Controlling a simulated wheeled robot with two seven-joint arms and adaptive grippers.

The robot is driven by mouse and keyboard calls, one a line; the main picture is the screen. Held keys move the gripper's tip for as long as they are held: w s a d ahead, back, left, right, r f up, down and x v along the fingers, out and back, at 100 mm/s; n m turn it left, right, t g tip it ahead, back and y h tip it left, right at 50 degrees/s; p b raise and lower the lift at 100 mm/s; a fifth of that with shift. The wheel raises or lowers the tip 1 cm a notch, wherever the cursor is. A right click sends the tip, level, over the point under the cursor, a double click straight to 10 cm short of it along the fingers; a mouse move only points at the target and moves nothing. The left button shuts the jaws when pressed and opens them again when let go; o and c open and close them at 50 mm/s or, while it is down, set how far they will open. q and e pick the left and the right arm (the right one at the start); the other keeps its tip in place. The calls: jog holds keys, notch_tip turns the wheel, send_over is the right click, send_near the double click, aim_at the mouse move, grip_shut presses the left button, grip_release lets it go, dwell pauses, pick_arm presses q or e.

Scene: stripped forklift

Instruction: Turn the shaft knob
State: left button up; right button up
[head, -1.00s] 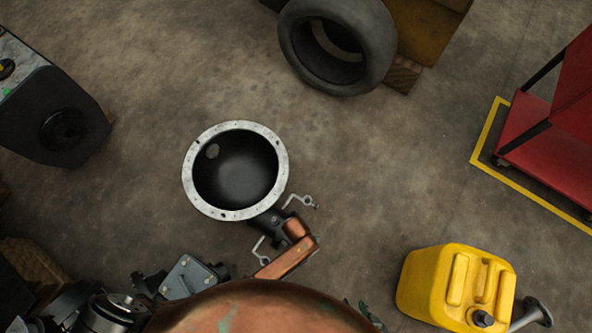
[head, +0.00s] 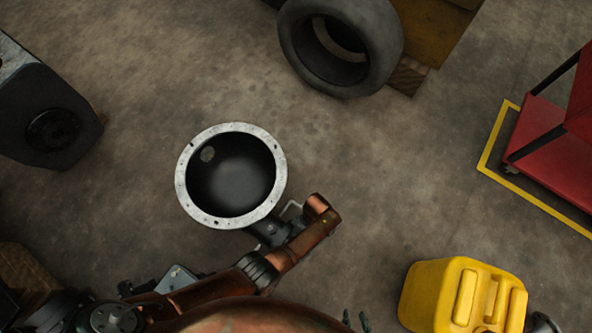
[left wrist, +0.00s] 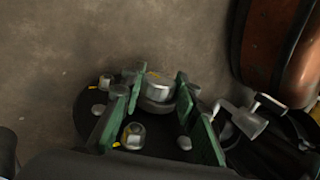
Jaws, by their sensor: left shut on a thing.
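In the left wrist view, a round silver knob (left wrist: 158,86) with a small yellow mark stands on a dark round plate. The green fingers of my left gripper (left wrist: 159,77) are on either side of the knob, shut on it. In the head view I cannot make out the left gripper or the knob; my copper-coloured arm covers that part.
A ring-rimmed dark housing (head: 269,148) stands left of centre. A tire (head: 300,55) lies at the top, a yellow canister (head: 440,285) at lower right, a red cart (head: 550,160) at right, and a dark machine block (head: 70,105) at left. The floor between is open.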

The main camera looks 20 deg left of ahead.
pick_arm(q)
jog(key=shift+f+g, duration=0.1)
jog(key=shift+g, duration=0.2)
jog(key=o, duration=1.1)
jog(key=shift+o, duration=0.2)
jog(key=v, duration=1.2)
